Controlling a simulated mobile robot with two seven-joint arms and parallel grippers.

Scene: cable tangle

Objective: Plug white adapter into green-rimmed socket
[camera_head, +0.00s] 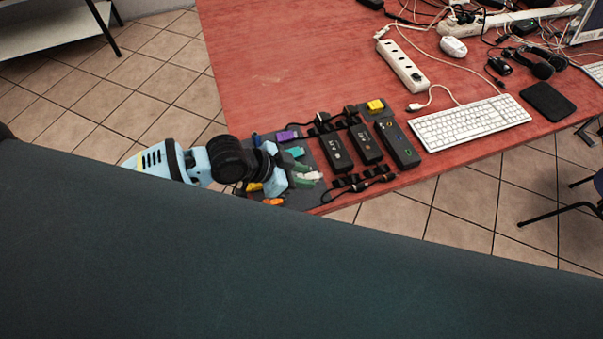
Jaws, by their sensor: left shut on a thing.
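My left gripper (302,178) is over the dark mat (315,147) at the table's near left edge, its fingers pointing right. It is shut on a small whitish piece (314,175), which looks like the white adapter; the fingers hide part of it. My right gripper is not in view.
Purple (286,136), teal (295,152), yellow (375,105) and orange (273,201) pieces lie around the mat. Black cables (358,182) run along the near edge. A white power strip (401,66) and keyboard (470,123) lie beyond. The table's far left is clear.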

